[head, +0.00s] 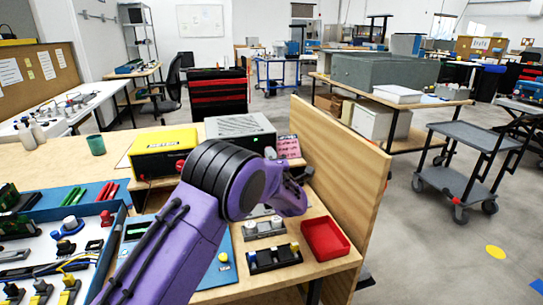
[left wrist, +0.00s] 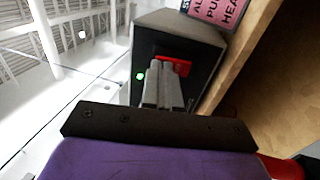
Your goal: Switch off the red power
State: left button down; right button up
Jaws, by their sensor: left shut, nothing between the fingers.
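The red power switch (left wrist: 178,64) shows in the left wrist view on the front of a dark box (left wrist: 190,32), with a lit green light beside it. In the head view this looks like the grey box (head: 240,127) behind my purple arm; the switch is hidden there. My left gripper (left wrist: 165,68) is shut and empty. Its fingertips are right in front of the switch and cover part of it; I cannot tell whether they touch it. In the head view the left arm hides most of the gripper. My right gripper is not in view.
A yellow box (head: 165,150) stands left of the grey box. A pink sign (head: 288,146) and a wooden side panel (head: 335,160) are on the right. A red tray (head: 325,238) and a black holder (head: 274,258) lie on the bench in front. Blue trays with parts fill the left.

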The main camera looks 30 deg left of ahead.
pick_arm(q)
jog(key=s+d+r+p, duration=0.1)
jog(key=s+d+r, duration=0.2)
jog(key=s+d, duration=0.5)
jog(key=shift+s+d+r+g+h+p, duration=0.3)
jog(key=shift+s+d+r+h, duration=0.1)
jog(key=shift+d, duration=0.55)
dwell(0.3)
